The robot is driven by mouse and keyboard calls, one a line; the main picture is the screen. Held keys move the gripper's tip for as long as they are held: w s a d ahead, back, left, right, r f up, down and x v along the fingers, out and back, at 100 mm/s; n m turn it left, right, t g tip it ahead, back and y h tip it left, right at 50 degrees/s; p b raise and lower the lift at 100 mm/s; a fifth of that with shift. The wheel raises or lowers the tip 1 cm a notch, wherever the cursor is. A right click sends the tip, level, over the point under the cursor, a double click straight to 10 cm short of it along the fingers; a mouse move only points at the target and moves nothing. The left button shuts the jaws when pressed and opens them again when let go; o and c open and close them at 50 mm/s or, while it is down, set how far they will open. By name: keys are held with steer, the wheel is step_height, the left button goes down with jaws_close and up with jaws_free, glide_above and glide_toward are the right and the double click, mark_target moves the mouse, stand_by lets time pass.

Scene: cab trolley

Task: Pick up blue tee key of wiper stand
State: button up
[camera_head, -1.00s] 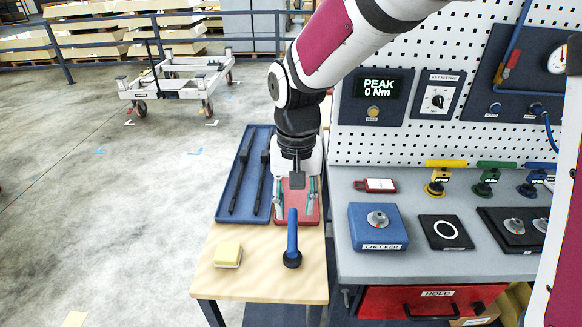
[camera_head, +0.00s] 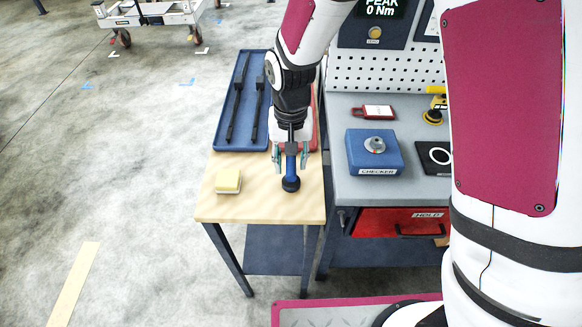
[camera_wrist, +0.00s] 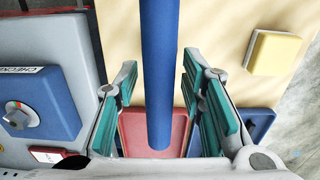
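The blue tee key (camera_head: 291,170) is at the front of the wooden-topped stand (camera_head: 262,206), with its dark round end (camera_head: 291,184) toward the stand's front edge. My gripper (camera_head: 291,158) is over the key, and its fingers partly hide the key's far part. In the wrist view the blue bar (camera_wrist: 158,75) runs between the two green-padded fingers of my gripper (camera_wrist: 165,105). The fingers are open, with a gap on each side of the bar. Whether the bar is at fingertip depth I cannot tell.
A blue tray (camera_head: 228,136) with two dark wiper arms lies behind left, and a red tray (camera_wrist: 135,125) lies under my gripper. A yellow sponge-like block (camera_head: 228,180) is left of the key. The grey bench with the blue checker box (camera_head: 360,160) stands close on the right.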

steer(key=shift+f, duration=1.45)
steer(key=shift+c, duration=0.2)
jaws_close()
steer(key=shift+r, duration=0.2)
